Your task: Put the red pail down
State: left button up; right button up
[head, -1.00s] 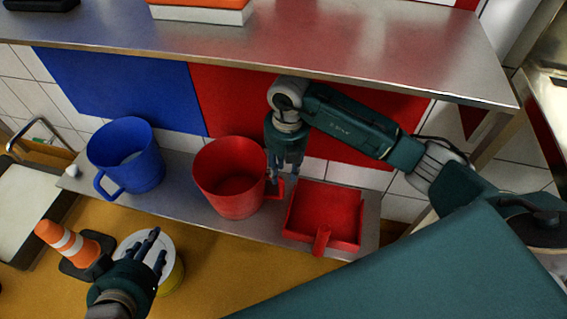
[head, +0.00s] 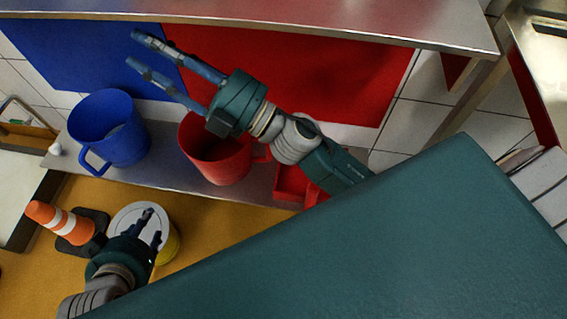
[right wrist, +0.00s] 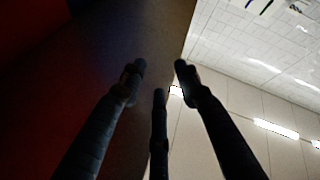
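The red pail (head: 228,172) stands upright on the lower steel shelf (head: 178,187) in the head view, its handle on the right. My right gripper (head: 133,49) is open and empty, in front of the wall boards, with its fingers pointing to the upper left. Its base covers part of the pail's rim in the picture; the gripper does not hold the pail. In the right wrist view the three fingers are spread with nothing between them. My left gripper (head: 152,225) is open and empty at the lower left, over or beside a white-topped yellow container (head: 172,246).
A blue pail (head: 118,140) stands left of the red one. A red dustpan (head: 291,183) lies to its right, partly hidden by my right arm. An upper steel shelf (head: 300,22) overhangs the boards. An orange-and-white cone (head: 62,222) is at the lower left.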

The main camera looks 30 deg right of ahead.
jog(key=w+d+f+m+h, duration=0.2)
jog(key=d+f+m+h, duration=1.1)
jog(key=d+f+h, duration=0.15)
jog(key=s+d+f+m+g, duration=0.1)
jog(key=s+d+f+g, duration=0.1)
jog(key=s+f+g, duration=0.6)
jog(key=s+f, duration=0.6)
jog(key=f, duration=0.3)
jog(key=shift+m+g, duration=0.3)
jog(key=shift+m, duration=0.1)
jog(key=shift+s, duration=0.15)
